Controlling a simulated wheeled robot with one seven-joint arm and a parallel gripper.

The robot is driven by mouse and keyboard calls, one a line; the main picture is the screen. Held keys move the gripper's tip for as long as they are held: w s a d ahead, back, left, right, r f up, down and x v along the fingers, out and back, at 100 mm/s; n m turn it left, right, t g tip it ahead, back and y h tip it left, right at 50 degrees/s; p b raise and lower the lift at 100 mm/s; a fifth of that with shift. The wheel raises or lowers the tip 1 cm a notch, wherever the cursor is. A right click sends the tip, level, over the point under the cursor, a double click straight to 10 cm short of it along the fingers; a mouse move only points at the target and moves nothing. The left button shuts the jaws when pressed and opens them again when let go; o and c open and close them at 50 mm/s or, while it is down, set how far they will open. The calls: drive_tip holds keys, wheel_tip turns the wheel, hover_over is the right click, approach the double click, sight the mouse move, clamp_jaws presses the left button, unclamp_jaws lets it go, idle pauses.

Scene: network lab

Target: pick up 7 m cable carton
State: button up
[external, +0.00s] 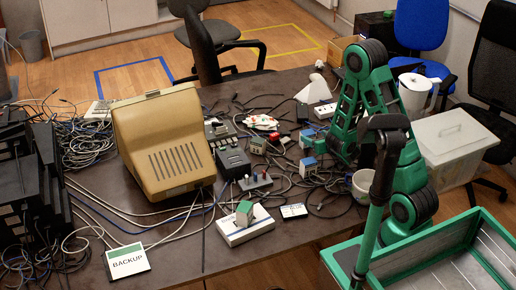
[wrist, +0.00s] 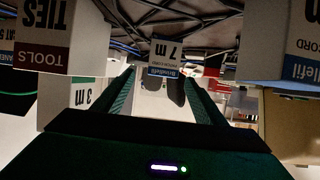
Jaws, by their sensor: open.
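The 7 m cable carton (wrist: 170,53), white with black lettering and a blue band, shows at the upper middle of the wrist view. My gripper (wrist: 159,76) is open, its two dark green fingers reaching toward the carton. The carton's face appears around and just past the fingertips, nearer the right finger. I see no grip on it, and the exact gap is unclear. In the external view, small blue-topped cartons (external: 308,166) stand beside my green arm; I cannot tell which one is the 7 m.
In the wrist view, a 3 m carton (wrist: 78,96) and a TIES/TOOLS box (wrist: 45,38) crowd the left, and another labelled box (wrist: 288,55) the right. Loose cables cover the table (external: 185,250).

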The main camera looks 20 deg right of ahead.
sight(311, 135)
drive_tip(key=x, duration=0.4)
drive_tip(key=shift+w+f, duration=0.1)
drive_tip(key=shift+a+f+x, duration=0.1)
drive_tip(key=shift+x, duration=1.5)
drive_tip(key=shift+a+f+x, duration=0.1)
drive_tip(key=shift+a+x, duration=0.05)
drive_tip(key=shift+x, duration=1.5)
drive_tip(key=shift+c, duration=0.4)
drive_tip(key=c, duration=1.1)
drive_tip(key=shift+c, duration=0.2)
drive_tip(key=shift+r, duration=0.2)
